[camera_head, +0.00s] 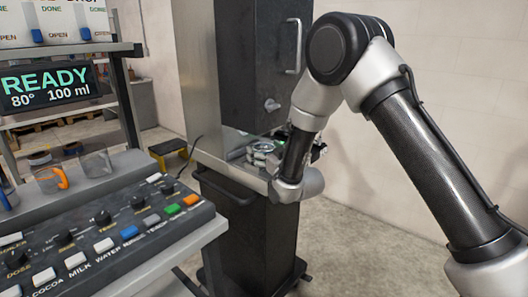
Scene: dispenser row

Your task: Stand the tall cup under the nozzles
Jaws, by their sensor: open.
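My gripper (264,152) is mostly hidden behind my own forearm, low over the metal ledge of a dark cabinet; it is open, and I cannot make out anything between its fingers. Small clear cups stand in the grey tray (75,200) at the left: one with an orange handle (51,181), a plain one (97,164), and one with blue (6,198) cut by the left edge. I cannot tell a tall cup among them. No nozzles can be made out.
The dark cabinet (262,70) stands on a wheeled cart with a metal top (228,158). A button panel (105,237) fills the lower left. A display (47,87) reads READY, 80°, 100 ml. A yellow-topped stool (168,146) stands behind. The floor at right is clear.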

